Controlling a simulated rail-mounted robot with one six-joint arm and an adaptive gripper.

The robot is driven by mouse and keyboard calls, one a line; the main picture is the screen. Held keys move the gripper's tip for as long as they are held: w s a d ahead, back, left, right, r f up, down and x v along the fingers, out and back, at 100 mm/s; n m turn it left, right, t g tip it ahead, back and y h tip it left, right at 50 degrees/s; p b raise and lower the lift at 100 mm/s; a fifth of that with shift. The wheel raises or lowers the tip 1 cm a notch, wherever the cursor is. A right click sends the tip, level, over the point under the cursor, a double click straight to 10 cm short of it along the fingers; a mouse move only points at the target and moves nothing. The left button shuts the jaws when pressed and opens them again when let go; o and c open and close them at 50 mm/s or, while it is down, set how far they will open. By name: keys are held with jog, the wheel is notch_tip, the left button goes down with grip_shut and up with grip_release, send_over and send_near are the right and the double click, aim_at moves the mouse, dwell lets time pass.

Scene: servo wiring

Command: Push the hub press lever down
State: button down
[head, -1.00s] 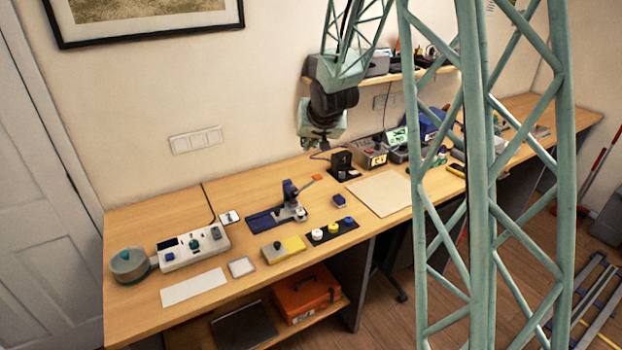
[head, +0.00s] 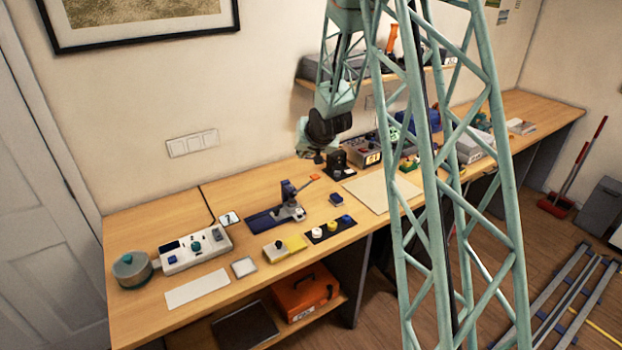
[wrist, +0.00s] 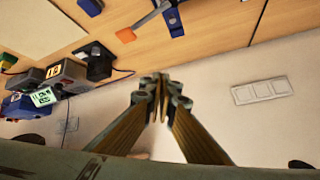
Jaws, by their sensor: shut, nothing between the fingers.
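The hub press (head: 277,216) is a blue base with a blue upright post and a grey block, standing mid-bench. Its lever (head: 302,185) is a thin grey bar slanting off the post to an orange end (head: 314,177). In the wrist view the lever (wrist: 152,19) and its orange end (wrist: 126,35) lie at the top, above and left of my fingertips. My gripper (wrist: 158,85) is shut and empty, apart from the lever. In the head view my gripper (head: 318,158) is small and dark, above the bench, behind the orange end.
A black stand (head: 339,161) is close on the right of my gripper, beside a grey box (head: 365,151). A pale mat (head: 378,191) lies in front of them. A control panel (head: 195,249) and a round pot (head: 131,269) are at the left. The wall is close behind.

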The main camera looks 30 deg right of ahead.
jog(key=shift+f, duration=0.15)
jog(key=b, duration=0.2)
send_over(310, 183)
jog(key=a, duration=0.1)
jog(key=shift+f, duration=2.75)
jog(key=shift+d+f+b, duration=0.25)
jog(key=shift+f+b, duration=0.1)
jog(key=shift+f, duration=0.25)
jog(key=shift+d+f+b, duration=0.25)
jog(key=shift+f+b, duration=0.1)
jog(key=shift+f, duration=0.25)
